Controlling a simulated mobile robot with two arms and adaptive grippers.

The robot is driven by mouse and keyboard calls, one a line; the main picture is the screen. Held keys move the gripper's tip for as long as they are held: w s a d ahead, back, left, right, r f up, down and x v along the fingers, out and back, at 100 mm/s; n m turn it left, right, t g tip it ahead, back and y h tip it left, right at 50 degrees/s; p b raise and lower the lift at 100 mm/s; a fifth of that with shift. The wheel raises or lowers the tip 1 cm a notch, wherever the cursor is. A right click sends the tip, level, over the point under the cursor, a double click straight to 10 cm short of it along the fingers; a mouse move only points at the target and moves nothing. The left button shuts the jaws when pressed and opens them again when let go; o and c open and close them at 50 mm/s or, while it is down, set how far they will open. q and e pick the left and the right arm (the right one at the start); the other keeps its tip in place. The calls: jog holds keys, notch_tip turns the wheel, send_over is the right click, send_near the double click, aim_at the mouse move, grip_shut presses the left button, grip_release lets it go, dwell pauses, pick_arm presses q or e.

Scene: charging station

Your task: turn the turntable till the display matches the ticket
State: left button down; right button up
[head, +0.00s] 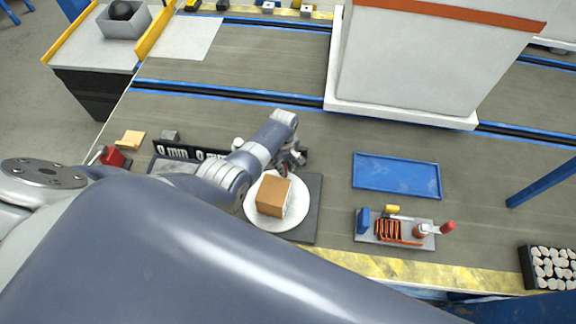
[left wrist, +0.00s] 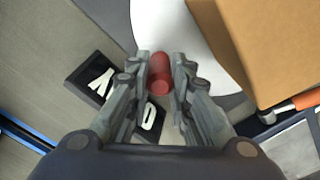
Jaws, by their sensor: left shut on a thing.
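The turntable is a white round disc (head: 257,222) on a dark grey base (head: 311,205). A brown cardboard box (head: 273,197) sits on the disc; the box also fills the upper right of the left wrist view (left wrist: 265,45). My left gripper (head: 295,160) is at the disc's far edge, pointing down. In the left wrist view its fingers (left wrist: 160,80) are shut on a red upright peg (left wrist: 160,70) at the disc's rim. The black display (head: 175,152) stands behind, reading "0 mm" and a second "0 m", partly hidden by my arm. I cannot make out a ticket. My right gripper is not in view.
A blue tray (head: 397,175) and a grey tool holder (head: 405,243) with orange parts lie to the right. A tan block (head: 130,140) and a red item (head: 112,157) are at left. A large white cabinet (head: 425,60) stands behind. My arm covers the front.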

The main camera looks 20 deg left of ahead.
pick_arm(q)
jog(key=shift+a+n, duration=0.7)
jog(key=shift+n, duration=0.1)
jog(key=shift+s+a, duration=0.1)
jog(key=shift+a, duration=0.05)
jog(key=c, duration=1.4)
grip_release()
jog(key=shift+r, duration=0.2)
notch_tip(320, 180, up, 12)
jog(key=shift+f, duration=0.2)
